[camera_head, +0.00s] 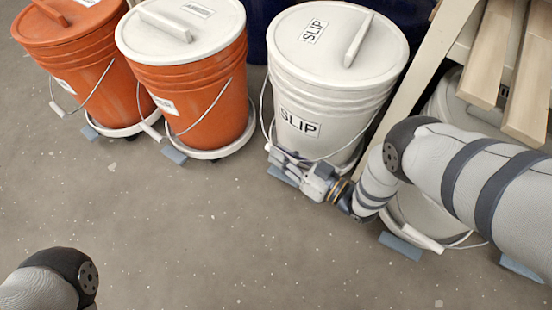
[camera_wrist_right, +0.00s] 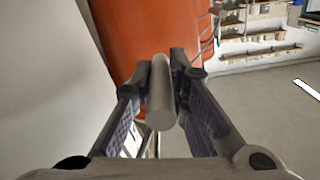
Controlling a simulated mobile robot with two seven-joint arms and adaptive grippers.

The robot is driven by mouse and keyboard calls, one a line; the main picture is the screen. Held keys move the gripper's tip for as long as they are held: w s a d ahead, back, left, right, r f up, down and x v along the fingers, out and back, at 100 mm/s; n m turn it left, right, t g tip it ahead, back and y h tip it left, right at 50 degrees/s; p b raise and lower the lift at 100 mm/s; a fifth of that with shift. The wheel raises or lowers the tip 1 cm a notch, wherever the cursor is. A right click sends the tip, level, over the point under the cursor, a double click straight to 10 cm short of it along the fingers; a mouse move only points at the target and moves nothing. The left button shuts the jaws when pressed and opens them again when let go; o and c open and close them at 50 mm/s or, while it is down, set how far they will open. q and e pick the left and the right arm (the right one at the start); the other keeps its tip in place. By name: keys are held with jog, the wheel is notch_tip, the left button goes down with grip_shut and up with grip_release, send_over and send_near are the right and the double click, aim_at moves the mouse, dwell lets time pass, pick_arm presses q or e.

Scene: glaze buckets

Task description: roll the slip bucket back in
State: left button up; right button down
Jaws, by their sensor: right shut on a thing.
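The white slip bucket (camera_head: 325,95) stands upright with its lid on and SLIP labels on its lid and front. Its base is partly hidden by my right arm. My right gripper (camera_head: 288,161) is low at the bucket's front left. In the right wrist view, my right gripper (camera_wrist_right: 160,85) is shut on the round grip of the wire handle (camera_wrist_right: 160,100), which lies between its fingers. My left arm shows at the lower left, but its gripper is out of view.
Orange buckets (camera_head: 205,75) on low wheeled bases stand to the left, with blue blocks (camera_head: 174,154) on the floor in front. A pale wooden rack (camera_head: 405,75) and another whitish bucket (camera_head: 455,105) are at the right. The floor in front is clear.

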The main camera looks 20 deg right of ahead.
jog(key=shift+w+d, duration=0.15)
jog(key=shift+d, duration=0.05)
jog(key=c, duration=1.6)
grip_release()
jog(key=shift+o, duration=0.2)
jog(key=shift+a, duration=0.1)
